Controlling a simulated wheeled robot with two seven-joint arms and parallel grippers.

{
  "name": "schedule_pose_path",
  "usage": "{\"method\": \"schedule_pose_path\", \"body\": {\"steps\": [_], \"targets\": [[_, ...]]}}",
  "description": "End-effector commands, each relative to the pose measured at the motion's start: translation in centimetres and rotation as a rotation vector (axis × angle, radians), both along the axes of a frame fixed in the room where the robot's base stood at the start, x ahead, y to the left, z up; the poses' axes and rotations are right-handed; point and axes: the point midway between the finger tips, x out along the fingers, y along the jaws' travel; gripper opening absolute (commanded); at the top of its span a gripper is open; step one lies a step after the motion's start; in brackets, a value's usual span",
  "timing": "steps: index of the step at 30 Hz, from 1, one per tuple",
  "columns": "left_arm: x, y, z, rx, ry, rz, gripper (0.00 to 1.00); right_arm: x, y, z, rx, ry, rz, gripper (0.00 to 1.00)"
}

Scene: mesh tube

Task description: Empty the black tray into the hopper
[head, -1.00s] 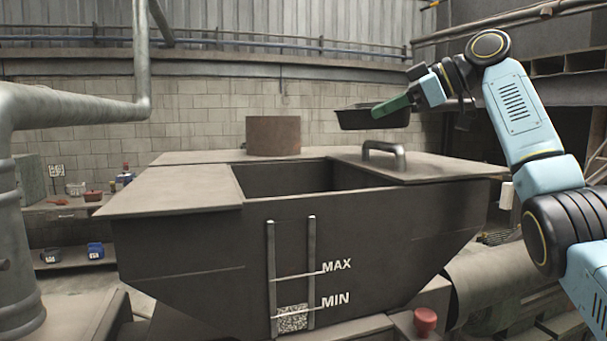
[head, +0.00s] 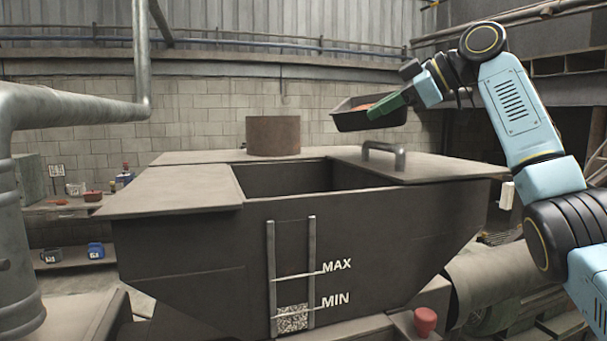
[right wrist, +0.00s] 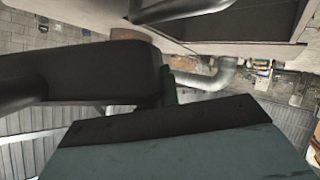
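The black tray (head: 352,121) is held in the air above the right part of the hopper, behind the lid handle. It is tilted, and some orange-red content (head: 384,105) shows inside it. My right gripper (head: 388,105), with green fingers, is at the tray's right side and appears shut on it. In the right wrist view the tray (right wrist: 75,65) fills the left side, close to the gripper. The dark hopper (head: 400,225) stands in the centre with its top opening (head: 290,178) uncovered between two lid panels. My left gripper is not in view.
A metal handle (head: 384,149) rises from the right lid panel. A rusty round stub (head: 273,136) stands at the hopper's back. A thick grey pipe (head: 75,106) runs at the left. A red knob (head: 425,322) sits at the front right.

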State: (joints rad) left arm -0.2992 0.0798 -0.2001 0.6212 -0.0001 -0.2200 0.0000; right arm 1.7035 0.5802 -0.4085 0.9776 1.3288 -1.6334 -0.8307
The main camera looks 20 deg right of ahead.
Motion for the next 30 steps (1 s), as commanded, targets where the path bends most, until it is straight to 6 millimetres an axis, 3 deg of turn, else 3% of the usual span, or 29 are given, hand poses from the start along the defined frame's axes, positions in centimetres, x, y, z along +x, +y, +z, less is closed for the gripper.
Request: {"method": "schedule_pose_path", "body": {"steps": [30], "targets": [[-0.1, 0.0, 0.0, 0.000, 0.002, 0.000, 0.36, -0.7, 1.5, -0.4, -0.131, -0.058, 0.000, 0.00]]}}
